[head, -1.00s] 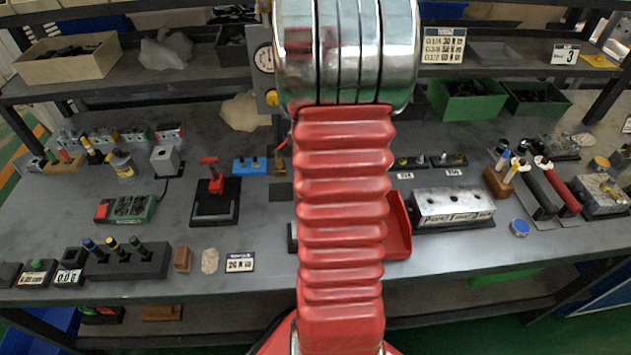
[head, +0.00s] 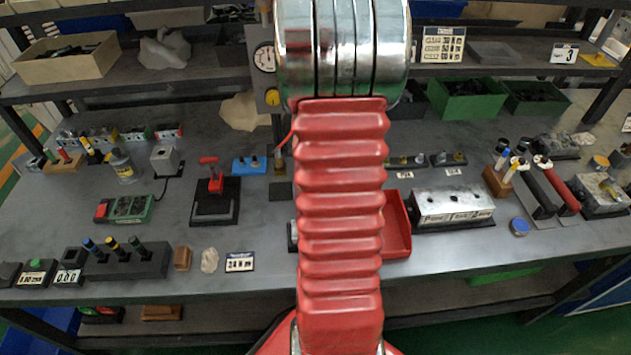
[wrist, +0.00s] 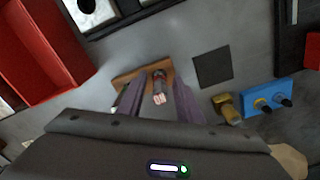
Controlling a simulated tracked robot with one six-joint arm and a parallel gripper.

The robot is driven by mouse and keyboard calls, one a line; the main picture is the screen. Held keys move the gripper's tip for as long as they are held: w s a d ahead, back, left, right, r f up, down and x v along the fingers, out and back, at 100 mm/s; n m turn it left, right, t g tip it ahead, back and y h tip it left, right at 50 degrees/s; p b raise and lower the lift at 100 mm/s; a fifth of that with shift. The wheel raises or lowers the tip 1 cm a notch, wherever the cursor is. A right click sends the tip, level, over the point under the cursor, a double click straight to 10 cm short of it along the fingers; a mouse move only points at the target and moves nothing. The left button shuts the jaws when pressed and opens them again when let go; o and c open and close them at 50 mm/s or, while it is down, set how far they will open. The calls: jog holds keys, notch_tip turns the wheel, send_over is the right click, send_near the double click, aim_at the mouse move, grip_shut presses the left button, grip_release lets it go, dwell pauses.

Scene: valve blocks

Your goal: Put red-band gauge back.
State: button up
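In the wrist view, a small dark gauge (wrist: 158,88) with a reddish band and a pale label shows between the two fingers of my gripper (wrist: 160,92). The fingers look apart, with a gap on either side of the gauge. A brown wooden piece (wrist: 126,79) lies just beyond the fingertips at the gauge; I cannot tell whether the gauge rests in it. In the head view, a dark rack (head: 100,266) at the front left holds gauges with blue, yellow and green bands. My arm hides the gripper and the gauge there.
In the wrist view, a red bin (wrist: 35,50) is at left, a metal block (wrist: 92,12) at the top, a dark square pad (wrist: 212,67) at right. A brass piece (wrist: 228,108) and a blue block (wrist: 267,95) stand close on the right. Grey bench surface is clear between them.

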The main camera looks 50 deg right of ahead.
jog(key=shift+r, duration=0.1)
notch_tip(320, 180, up, 12)
dwell(0.6)
dwell(0.7)
jog(key=w+a+r+n+t, duration=0.1)
jog(key=a+r+n, duration=0.25)
jog(key=a, duration=0.55)
jog(key=w+a+r+n+t+h, duration=0.15)
jog(key=a+n, duration=0.25)
jog(key=a, duration=0.5)
jog(key=a+r+n+t, duration=0.1)
jog(key=a+r+n, duration=0.25)
jog(key=a, duration=0.55)
jog(key=s+a+n+t+y, duration=0.1)
jog(key=s+a+n, duration=0.3)
jog(key=a, duration=0.5)
jog(key=shift+s+r+n+t, duration=0.3)
jog(key=shift+n+t, duration=0.1)
jog(key=shift+t, duration=0.15)
jog(key=shift+y, duration=0.25)
